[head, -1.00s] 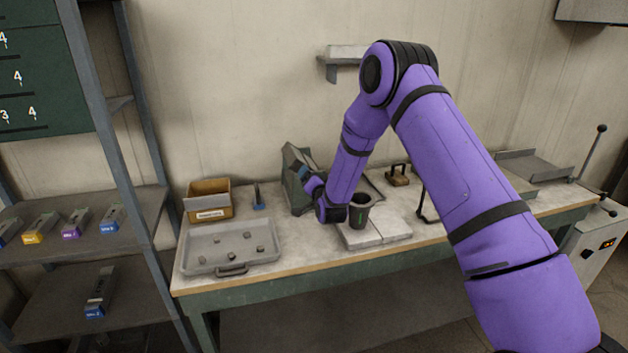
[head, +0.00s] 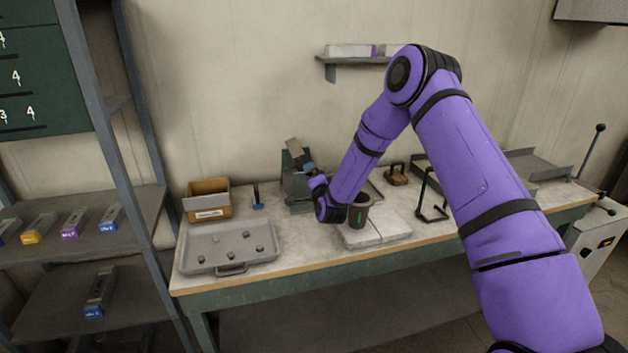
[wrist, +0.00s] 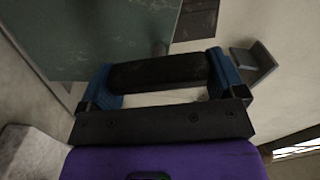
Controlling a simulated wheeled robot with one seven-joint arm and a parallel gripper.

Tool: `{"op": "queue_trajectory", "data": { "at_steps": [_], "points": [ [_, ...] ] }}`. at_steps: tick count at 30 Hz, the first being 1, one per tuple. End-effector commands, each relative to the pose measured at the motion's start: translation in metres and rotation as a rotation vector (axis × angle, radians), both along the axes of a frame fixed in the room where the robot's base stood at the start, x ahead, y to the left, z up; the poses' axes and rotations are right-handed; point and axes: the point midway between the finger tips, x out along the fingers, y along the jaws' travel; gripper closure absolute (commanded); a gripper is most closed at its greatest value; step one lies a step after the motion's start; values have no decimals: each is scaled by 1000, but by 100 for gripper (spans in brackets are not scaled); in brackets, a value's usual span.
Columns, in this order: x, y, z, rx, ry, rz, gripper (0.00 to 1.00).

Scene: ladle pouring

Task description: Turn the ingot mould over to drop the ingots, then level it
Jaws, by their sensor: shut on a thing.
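My gripper (head: 309,169) has blue fingertips and is raised in front of the dark green upright box at the back of the bench. It is shut on a dark bar (wrist: 158,72), which spans between the blue fingers in the wrist view. In the head view, a grey block (head: 296,152) sticks up and left from the fingers, tilted; it looks like the ingot mould. Its cavity and any ingots inside are not visible. A grey tray (head: 195,262) at the front left holds several small dark lumps (head: 246,234).
The green box (head: 295,195) stands close behind my gripper. A dark cup (head: 357,216) stands on pale slabs (head: 385,225) to its right. A wall shelf (head: 350,58) hangs above.

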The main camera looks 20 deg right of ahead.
Motion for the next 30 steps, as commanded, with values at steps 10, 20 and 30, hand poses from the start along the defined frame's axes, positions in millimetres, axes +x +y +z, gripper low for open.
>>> {"op": "queue_trajectory", "data": {
  "at_steps": [10,20,30],
  "points": [
    [-1,0,-4,174,4,1,53],
    [-1,-1,-6,339,5,-1,53],
    [-1,-1,-7,509,5,-1,53]
  ]
}}
